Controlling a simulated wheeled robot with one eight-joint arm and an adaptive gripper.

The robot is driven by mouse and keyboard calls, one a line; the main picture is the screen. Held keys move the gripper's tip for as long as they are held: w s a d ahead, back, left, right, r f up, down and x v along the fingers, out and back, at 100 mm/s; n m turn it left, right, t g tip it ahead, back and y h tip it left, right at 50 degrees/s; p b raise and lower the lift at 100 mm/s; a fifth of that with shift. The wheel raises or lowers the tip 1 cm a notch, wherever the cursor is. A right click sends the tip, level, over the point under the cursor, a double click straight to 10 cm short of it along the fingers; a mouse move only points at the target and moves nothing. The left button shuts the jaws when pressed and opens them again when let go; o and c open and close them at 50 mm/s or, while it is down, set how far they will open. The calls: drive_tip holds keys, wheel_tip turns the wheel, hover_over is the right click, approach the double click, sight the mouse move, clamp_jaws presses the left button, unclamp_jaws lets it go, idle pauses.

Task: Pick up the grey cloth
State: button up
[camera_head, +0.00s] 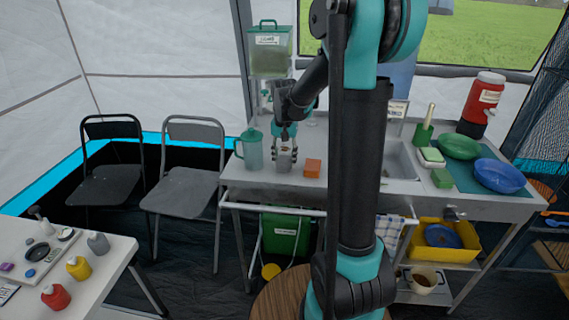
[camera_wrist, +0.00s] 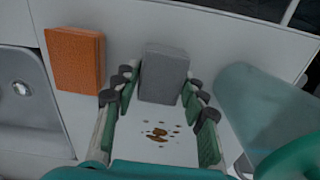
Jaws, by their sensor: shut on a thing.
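The grey cloth (camera_wrist: 164,72) is a small folded block between the fingertips of my gripper (camera_wrist: 160,88) in the wrist view. My gripper (camera_head: 285,153) points down over the left part of the metal counter in the head view and is shut on the cloth (camera_head: 284,162). The cloth is at or very close to the counter top; I cannot tell whether it touches it.
An orange sponge-like block (camera_wrist: 74,60) lies just beside the cloth. A teal pitcher (camera_head: 250,150) stands close on the other side. Brown spots (camera_wrist: 160,132) mark the counter (camera_head: 262,179). The sink (camera_head: 401,161) and dishes, including a blue bowl (camera_head: 498,175), are further right.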

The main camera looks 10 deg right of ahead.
sight(284, 159)
wheel_tip(284, 159, up, 19)
drive_tip(key=shift+f, duration=0.2)
